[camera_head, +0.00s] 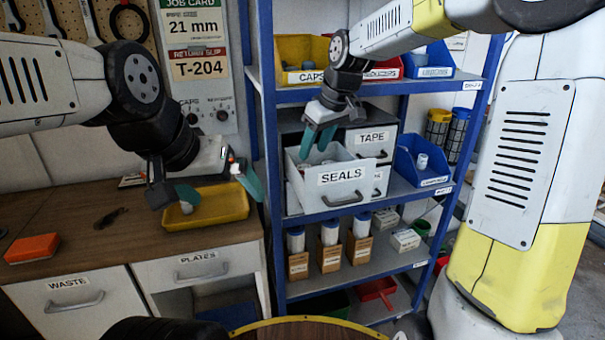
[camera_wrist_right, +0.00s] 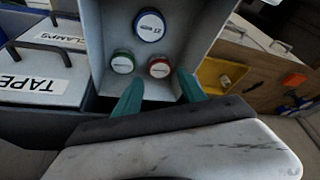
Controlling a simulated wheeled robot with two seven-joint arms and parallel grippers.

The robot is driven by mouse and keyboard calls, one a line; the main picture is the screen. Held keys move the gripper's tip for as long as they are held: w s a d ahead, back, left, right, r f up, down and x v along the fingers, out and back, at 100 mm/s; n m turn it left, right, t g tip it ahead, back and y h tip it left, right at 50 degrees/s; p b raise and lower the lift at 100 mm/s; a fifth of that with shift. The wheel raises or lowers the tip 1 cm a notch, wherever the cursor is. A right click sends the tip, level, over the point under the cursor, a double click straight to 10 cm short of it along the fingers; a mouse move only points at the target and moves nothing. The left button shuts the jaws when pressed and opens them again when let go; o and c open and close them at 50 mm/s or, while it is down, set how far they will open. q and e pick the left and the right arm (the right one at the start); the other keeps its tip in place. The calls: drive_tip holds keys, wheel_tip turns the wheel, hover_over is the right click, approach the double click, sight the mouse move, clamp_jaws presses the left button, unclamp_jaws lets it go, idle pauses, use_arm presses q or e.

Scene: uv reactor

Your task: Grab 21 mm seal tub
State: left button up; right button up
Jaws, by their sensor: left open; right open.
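The seals drawer (camera_head: 342,176) is pulled open on the shelf. The right wrist view shows three round tubs inside it: one with a blue lid (camera_wrist_right: 150,25), one with a green lid (camera_wrist_right: 122,63) and one with a red lid (camera_wrist_right: 159,67). The lid print is too small to read, so I cannot tell which is 21 mm. My right gripper (camera_head: 317,139) is open above the drawer. In the right wrist view its fingertips (camera_wrist_right: 161,90) are near the green and red lids, with nothing between them. My left gripper (camera_head: 219,186) is open over the yellow tray (camera_head: 228,207).
The job card (camera_head: 193,25) reads 21 mm. A closed tape drawer (camera_head: 371,139) is beside the seals drawer. Blue uprights frame the shelf, with bins above and bottles (camera_head: 330,233) below. A small white item (camera_head: 187,207) lies in the tray. An orange block (camera_head: 32,248) lies on the bench.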

drive_tip(key=x, duration=0.7)
drive_tip(key=shift+w+f, duration=0.15)
drive_tip(key=shift+f, duration=0.05)
drive_tip(key=c, duration=1)
